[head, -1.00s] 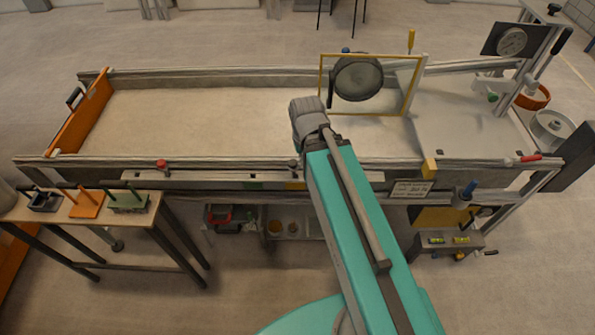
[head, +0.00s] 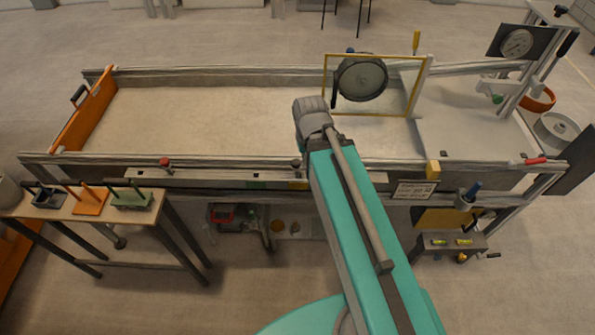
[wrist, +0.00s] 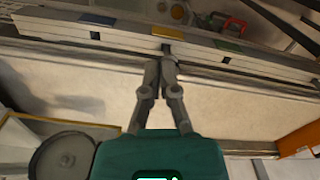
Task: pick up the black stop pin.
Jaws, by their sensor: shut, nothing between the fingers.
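The black stop pin (head: 296,163) stands on the front rail of the sandbed, just left of my arm in the head view. In the wrist view a small dark shape at the rail, below the yellow patch, looks like the pin (wrist: 166,48); it is just beyond my fingertips. My gripper (wrist: 160,62) is shut and empty, with its fingers over the inner side of the rail. Its fingertips are hidden behind my wrist in the head view. I cannot tell whether they touch the pin.
A red-topped pin (head: 165,163) stands farther left on the rail. A yellow frame with a round dark disc (head: 362,79) stands over the bed, near my gripper. An orange end gate (head: 85,115) closes the left end. The bed's left part is clear.

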